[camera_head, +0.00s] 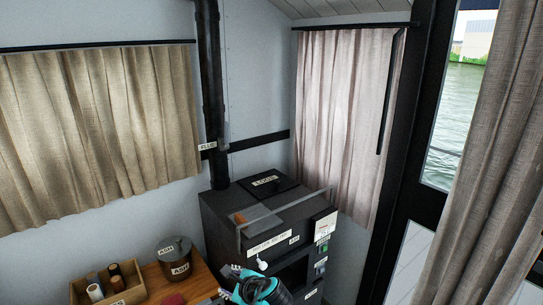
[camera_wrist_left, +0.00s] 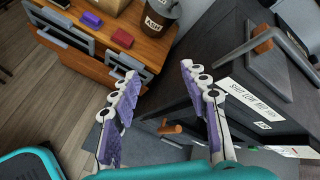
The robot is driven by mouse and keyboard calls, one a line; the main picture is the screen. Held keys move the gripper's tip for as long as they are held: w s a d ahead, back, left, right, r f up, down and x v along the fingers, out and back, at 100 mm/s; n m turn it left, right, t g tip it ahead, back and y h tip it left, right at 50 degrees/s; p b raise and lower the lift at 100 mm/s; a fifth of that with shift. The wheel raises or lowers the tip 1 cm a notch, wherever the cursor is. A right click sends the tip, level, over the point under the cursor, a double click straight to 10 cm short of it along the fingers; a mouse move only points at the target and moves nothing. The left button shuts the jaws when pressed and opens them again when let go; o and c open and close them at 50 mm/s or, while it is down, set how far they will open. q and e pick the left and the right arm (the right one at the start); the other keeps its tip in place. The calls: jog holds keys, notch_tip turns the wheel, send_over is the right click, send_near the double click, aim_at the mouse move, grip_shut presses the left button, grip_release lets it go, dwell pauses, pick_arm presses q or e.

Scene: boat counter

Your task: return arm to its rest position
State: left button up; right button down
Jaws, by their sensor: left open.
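My left gripper (camera_head: 247,268) shows at the bottom middle of the head view, teal and dark, in front of the dark stove (camera_head: 225,205). In the left wrist view its two purple-padded fingers (camera_wrist_left: 158,72) are spread apart with nothing between them. There the gripper hangs in front of the stove (camera_wrist_left: 225,60), beside the wooden drawer cabinet (camera_wrist_left: 150,50). I cannot tell how near the fingers are to the stove. My right gripper shows in neither view.
An ASH bucket (camera_head: 174,258) and a wooden box of spools (camera_head: 128,280) stand on the wooden counter (camera_head: 190,283). The stove has a raised rail (camera_head: 285,205). A black flue pipe (camera_head: 211,90) rises behind it. Wooden floor (camera_wrist_left: 40,90) is clear at left.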

pick_arm(q)
jog(key=s+a+n+h, duration=0.2)
jog(key=s+n+h, duration=0.1)
jog(key=s+n, duration=0.7)
jog(key=s+a+r+n+g+h, duration=0.1)
jog(key=s+a+n+h, duration=0.2)
jog(key=s+n, duration=0.6)
jog(key=shift+s+a+n+g+h, duration=0.3)
jog(key=shift+s+n+h, duration=0.15)
jog(key=shift+s, duration=1.85)
